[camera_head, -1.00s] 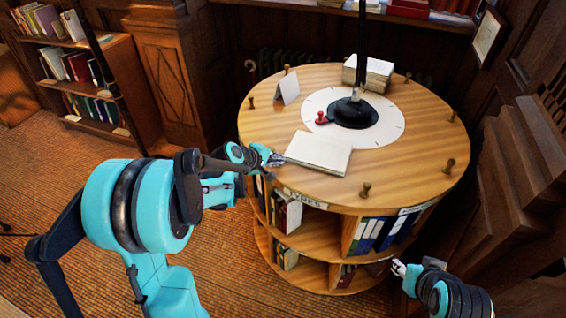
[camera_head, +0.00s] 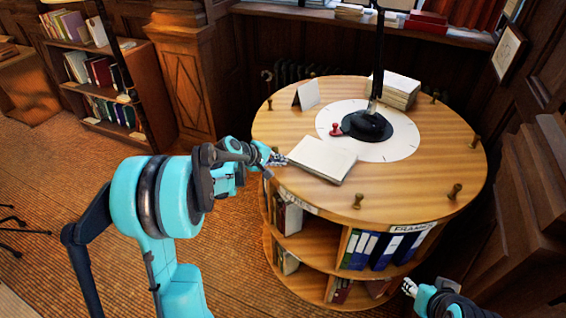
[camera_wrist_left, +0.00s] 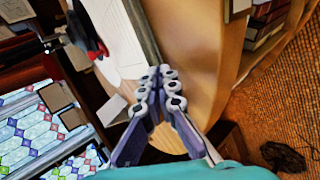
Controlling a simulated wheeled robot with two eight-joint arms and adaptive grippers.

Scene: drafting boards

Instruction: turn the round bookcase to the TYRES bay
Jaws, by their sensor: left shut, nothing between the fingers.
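The round wooden bookcase (camera_head: 430,180) stands right of centre in the head view, with short brass pegs (camera_head: 358,200) around its top. A partly readable label, TYRES (camera_head: 298,202), is on the front-left rim. The label FRAMES (camera_head: 411,228) is at front right, above blue binders (camera_head: 383,250). My left gripper (camera_head: 278,160) is shut and empty at the left rim, beside a pale closed book (camera_head: 322,158); whether it touches a peg is hidden. Its shut fingers show in the left wrist view (camera_wrist_left: 164,84) over the wooden top. My right gripper (camera_head: 409,287) is low in front; its jaws are too small to judge.
On the top are a black lamp base (camera_head: 368,126) on a white dial, a red-handled stamp (camera_head: 336,129), a folded card (camera_head: 307,95) and a stack of papers (camera_head: 396,90). Dark stepped woodwork (camera_head: 520,230) stands close at right.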

